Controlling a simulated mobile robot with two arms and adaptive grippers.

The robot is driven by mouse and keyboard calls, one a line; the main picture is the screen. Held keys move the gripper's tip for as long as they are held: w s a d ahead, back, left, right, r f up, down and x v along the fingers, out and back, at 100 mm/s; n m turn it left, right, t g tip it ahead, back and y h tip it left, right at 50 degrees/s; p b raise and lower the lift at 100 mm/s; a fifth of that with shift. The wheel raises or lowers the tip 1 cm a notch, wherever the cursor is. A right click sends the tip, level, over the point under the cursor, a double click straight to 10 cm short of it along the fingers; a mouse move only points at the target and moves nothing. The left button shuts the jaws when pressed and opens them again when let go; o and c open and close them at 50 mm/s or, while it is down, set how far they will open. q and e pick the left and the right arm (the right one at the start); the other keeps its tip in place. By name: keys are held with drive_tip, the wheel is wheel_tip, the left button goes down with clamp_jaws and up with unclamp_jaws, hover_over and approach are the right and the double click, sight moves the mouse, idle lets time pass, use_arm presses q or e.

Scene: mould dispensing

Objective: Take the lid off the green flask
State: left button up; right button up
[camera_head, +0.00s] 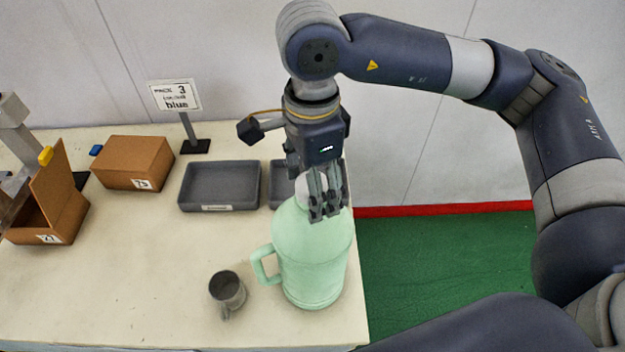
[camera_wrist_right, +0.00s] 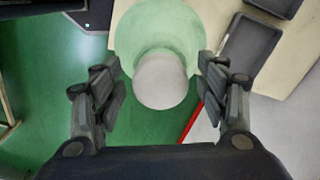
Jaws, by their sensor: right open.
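The green flask (camera_head: 308,258) is a large pale green jug with a side handle, upright near the right front of the table. Its pale grey round lid (camera_wrist_right: 161,80) is on top of the neck; in the head view it is partly hidden behind my right gripper's fingers. My right gripper (camera_head: 326,212) points down over the flask top. In the right wrist view its fingers (camera_wrist_right: 161,92) are spread open on either side of the lid, with a gap at each side. My left gripper is not clearly in view.
A grey mug (camera_head: 227,290) stands left of the flask. Grey trays (camera_head: 219,186) lie behind it. The table's front left is clear.

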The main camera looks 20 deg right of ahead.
drive_tip(key=c, duration=1)
drive_tip(key=shift+r, duration=0.1)
drive_tip(key=shift+r+b, duration=0.45)
wheel_tip(320, 180, up, 2)
drive_tip(key=shift+r+b, duration=0.1)
drive_tip(key=shift+b, duration=0.6)
drive_tip(key=shift+s+a+r+b, duration=0.3)
drive_tip(key=shift+s+a+b, duration=0.7)
drive_tip(key=shift+s, duration=1.4)
drive_tip(key=shift+s+a+r+b, duration=0.25)
drive_tip(key=shift+s+a+b, duration=0.75)
drive_tip(key=shift+s, duration=1.45)
drive_tip(key=shift+s+a+r+b, duration=0.3)
drive_tip(key=shift+s+a+b, duration=0.25)
drive_tip(key=shift+s+a, duration=1.4)
